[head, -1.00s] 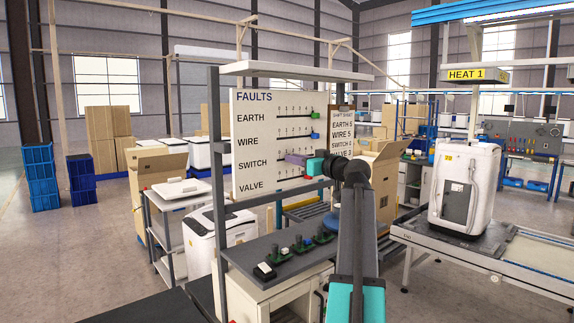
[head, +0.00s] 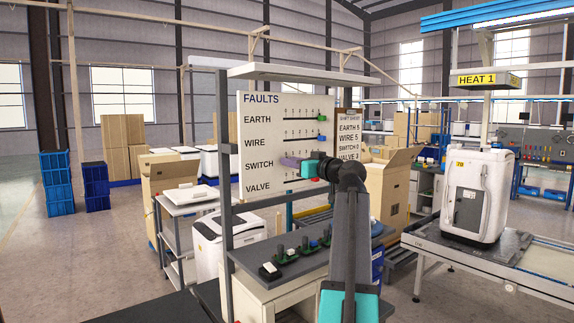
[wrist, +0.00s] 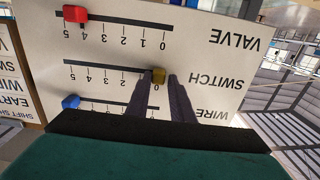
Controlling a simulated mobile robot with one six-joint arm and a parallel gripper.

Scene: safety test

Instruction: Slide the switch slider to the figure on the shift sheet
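My gripper (wrist: 161,80) has one dark finger on each side of the slider. The left finger looks close against it, and a thin gap may show on the right; whether the fingers grip it is unclear. In the head view my gripper (head: 290,161) hides this slider. The shift sheet (head: 348,138) is small; its SWITCH line appears to read 0.
The red VALVE slider (wrist: 75,14) and blue WIRE slider (wrist: 70,101) sit near 5. The green EARTH slider (head: 322,118) is on the top track. A cardboard box (head: 388,180) is at right.

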